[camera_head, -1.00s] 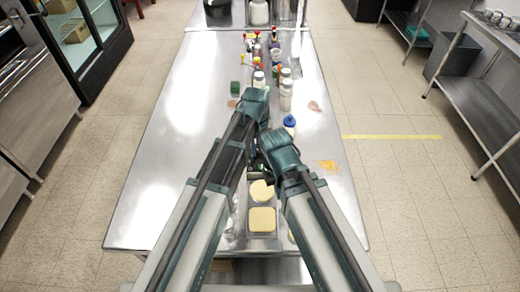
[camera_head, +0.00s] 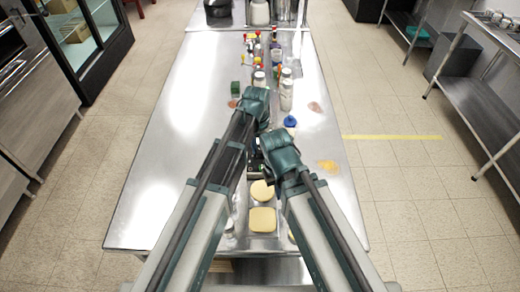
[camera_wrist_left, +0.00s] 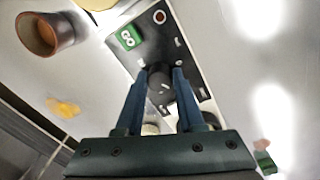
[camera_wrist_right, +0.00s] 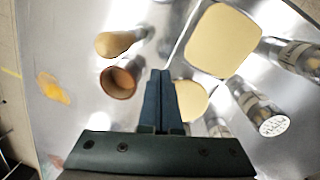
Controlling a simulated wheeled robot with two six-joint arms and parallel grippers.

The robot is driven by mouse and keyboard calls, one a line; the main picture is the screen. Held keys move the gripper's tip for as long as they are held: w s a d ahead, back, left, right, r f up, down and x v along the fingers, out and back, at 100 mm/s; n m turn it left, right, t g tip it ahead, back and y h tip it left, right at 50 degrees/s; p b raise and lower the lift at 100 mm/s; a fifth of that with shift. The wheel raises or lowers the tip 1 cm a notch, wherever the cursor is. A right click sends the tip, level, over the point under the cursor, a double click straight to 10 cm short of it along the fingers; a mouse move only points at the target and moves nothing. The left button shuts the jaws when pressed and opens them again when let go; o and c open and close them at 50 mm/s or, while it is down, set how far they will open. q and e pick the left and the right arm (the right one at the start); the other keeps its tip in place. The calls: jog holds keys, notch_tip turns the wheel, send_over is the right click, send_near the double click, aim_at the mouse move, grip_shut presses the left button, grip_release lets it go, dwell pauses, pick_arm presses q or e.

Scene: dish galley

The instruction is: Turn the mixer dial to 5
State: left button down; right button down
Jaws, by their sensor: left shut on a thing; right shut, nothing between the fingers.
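In the left wrist view a dark control panel (camera_wrist_left: 152,45) carries a dial (camera_wrist_left: 160,79) with white marks around it. The panel also has a green tile (camera_wrist_left: 128,38) with white characters and a red round button (camera_wrist_left: 159,17). My left gripper (camera_wrist_left: 161,70) is shut on the dial, one finger on each side; the fingers partly hide it and its pointer cannot be read. My right gripper (camera_wrist_right: 160,73) is shut and empty, above the worktop and apart from the panel.
A steel worktop (camera_head: 165,190) holds a tan square piece (camera_head: 262,220), a tan round piece (camera_head: 262,190), and several bottles. A brown cup (camera_wrist_right: 118,81) and shakers (camera_wrist_right: 262,112) stand near my right gripper. The worktop's left side is largely clear.

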aim_at(258, 152)
dwell(0.4)
pick_arm(q)
jog(key=c, duration=0.5)
grip_release()
jog(key=r+p, duration=1.3)
jog(key=shift+w+a+r+p, duration=0.15)
jog(key=shift+a+r+p, duration=0.1)
jog(key=shift+r+p, duration=0.15)
pick_arm(e)
notch_tip(258, 152, up, 14)
jog(key=shift+f, duration=0.15)
pick_arm(q)
jog(key=s+a+f+b, duration=0.1)
jog(key=s+f+b, duration=0.1)
jog(key=s, duration=0.3)
jog(key=s+a+f+n+y+b, duration=0.1)
jog(key=s+a+f+b, duration=0.1)
jog(key=s, duration=0.4)
jog(key=s+a+f+y+b, duration=0.1)
jog(key=s+a+f+b, duration=0.1)
jog(key=s+f+b, duration=0.2)
jog(key=shift+s+a+f, duration=0.1)
jog(key=shift+s, duration=0.5)
jog(key=shift+s+a+f, duration=0.1)
jog(key=shift+s, duration=0.45)
pick_arm(e)
notch_tip(258, 152, down, 8)
jog(key=shift+f, duration=0.15)
